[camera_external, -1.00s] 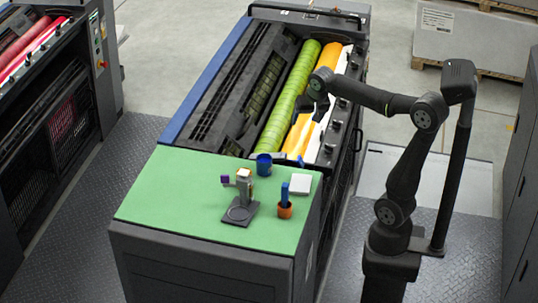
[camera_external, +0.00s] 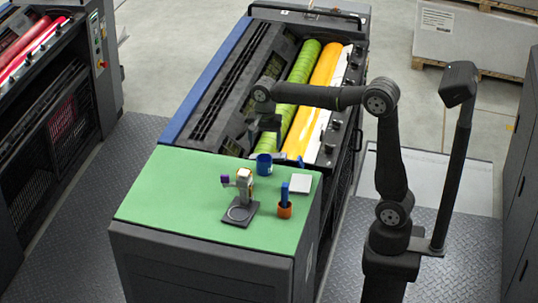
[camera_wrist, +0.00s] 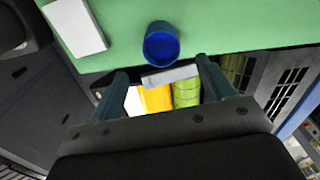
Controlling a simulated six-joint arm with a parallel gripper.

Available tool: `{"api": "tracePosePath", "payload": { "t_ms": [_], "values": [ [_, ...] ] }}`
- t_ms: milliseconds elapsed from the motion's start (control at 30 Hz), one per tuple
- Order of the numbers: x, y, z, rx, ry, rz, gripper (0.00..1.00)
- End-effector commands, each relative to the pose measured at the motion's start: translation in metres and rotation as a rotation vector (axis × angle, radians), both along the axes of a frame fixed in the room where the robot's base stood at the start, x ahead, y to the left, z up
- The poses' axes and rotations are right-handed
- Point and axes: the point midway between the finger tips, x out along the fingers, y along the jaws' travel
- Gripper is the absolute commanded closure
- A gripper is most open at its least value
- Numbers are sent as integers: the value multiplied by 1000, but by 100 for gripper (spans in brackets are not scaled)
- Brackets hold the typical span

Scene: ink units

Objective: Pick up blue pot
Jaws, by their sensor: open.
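A blue pot (camera_external: 264,164) stands upright on the green tabletop (camera_external: 180,190), near its far edge beside the rollers. In the wrist view the blue pot (camera_wrist: 161,44) shows its open top, just beyond the gap between my fingers. My gripper (camera_external: 262,140) is open and empty, above and slightly beyond the pot in the external view. In the wrist view my gripper (camera_wrist: 163,80) has its two fingers spread wide, apart from the pot. A small grey-white bar (camera_wrist: 170,76) lies between the pot and my fingers.
A white block (camera_external: 300,184) and an orange cup with a blue item (camera_external: 285,208) stand right of the pot. A grey stand with a purple part (camera_external: 243,195) is to the front left. Green (camera_external: 299,80) and yellow rollers lie behind. The table's left side is clear.

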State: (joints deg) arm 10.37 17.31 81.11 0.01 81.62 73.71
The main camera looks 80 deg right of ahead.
Motion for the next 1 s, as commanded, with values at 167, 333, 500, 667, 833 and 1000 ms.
{"api": "tracePosePath", "payload": {
  "t_ms": [167,333,500,667,833,1000],
  "values": [
    [0,0,-33,1,3,0,26],
    [0,0,-45,0,0,0,26],
    [1,1,-63,1,2,1,26],
    [2,2,-87,0,2,1,26],
    [2,1,-97,0,-1,1,26],
    [2,1,-97,0,-1,1,26]
  ]
}}
